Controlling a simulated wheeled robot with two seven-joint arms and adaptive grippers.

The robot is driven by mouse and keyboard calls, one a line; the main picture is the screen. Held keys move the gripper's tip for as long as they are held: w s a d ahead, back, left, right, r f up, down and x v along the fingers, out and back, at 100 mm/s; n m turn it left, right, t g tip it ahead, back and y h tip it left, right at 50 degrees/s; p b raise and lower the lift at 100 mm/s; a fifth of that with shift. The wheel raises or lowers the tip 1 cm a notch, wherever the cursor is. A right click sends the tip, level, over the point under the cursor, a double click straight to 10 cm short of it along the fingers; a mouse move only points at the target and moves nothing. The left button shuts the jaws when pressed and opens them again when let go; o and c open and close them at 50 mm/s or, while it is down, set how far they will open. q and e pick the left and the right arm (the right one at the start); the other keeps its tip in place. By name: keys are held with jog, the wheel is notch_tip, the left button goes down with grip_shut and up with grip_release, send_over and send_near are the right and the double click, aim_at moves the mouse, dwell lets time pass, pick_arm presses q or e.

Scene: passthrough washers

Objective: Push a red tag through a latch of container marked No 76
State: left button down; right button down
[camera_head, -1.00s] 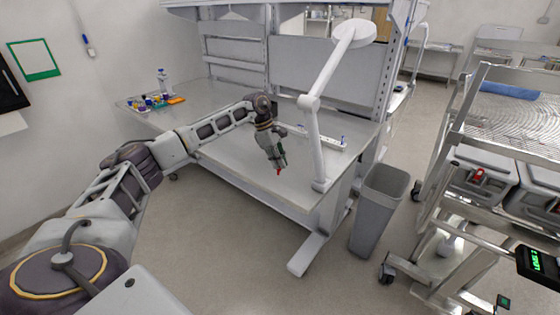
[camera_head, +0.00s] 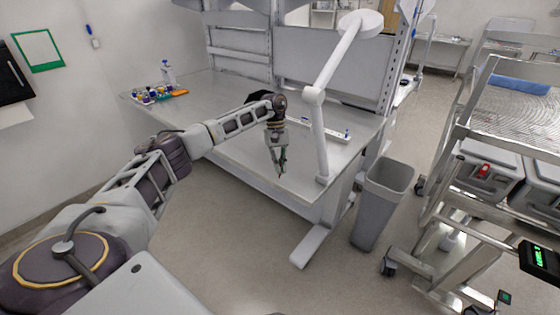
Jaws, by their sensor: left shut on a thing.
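My left gripper (camera_head: 280,168) hangs over the front part of the workbench (camera_head: 215,90), fingers pointing down. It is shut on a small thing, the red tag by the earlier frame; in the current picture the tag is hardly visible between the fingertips. Grey lidded containers stand on the metal cart at the right. The nearer one (camera_head: 465,177) has a latch with a red piece (camera_head: 485,169) on its front. No number is readable on either container, so I cannot tell which is No 76. The left gripper is well apart from both. My right gripper is not in view.
A white lamp arm (camera_head: 318,130) rises close to the right of my left gripper. A grey bin (camera_head: 380,205) stands between bench and cart (camera_head: 455,130). Small bottles (camera_head: 150,95) and an orange item (camera_head: 180,93) lie at the bench's far left. Floor before the bench is clear.

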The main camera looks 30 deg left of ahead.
pick_arm(q)
jog(key=s+d+f+m+y, duration=0.1)
jog(key=s+d+f+m, duration=0.2)
jog(key=s+d+f, duration=0.2)
jog(key=s+d+f+m+g+y, duration=0.1)
jog(key=s+d+f+m, duration=0.2)
jog(key=s+d+f, duration=0.2)
jog(key=s+d+f+m+y, duration=0.1)
jog(key=s+d+f+m, duration=0.2)
jog(key=d+f, duration=0.6)
notch_tip(320, 180, down, 6)
jog(key=s, duration=0.2)
jog(key=shift+s+d+r+m+g, duration=0.2)
jog(key=shift+s+r+m+g, duration=0.1)
jog(key=shift+s+m, duration=0.1)
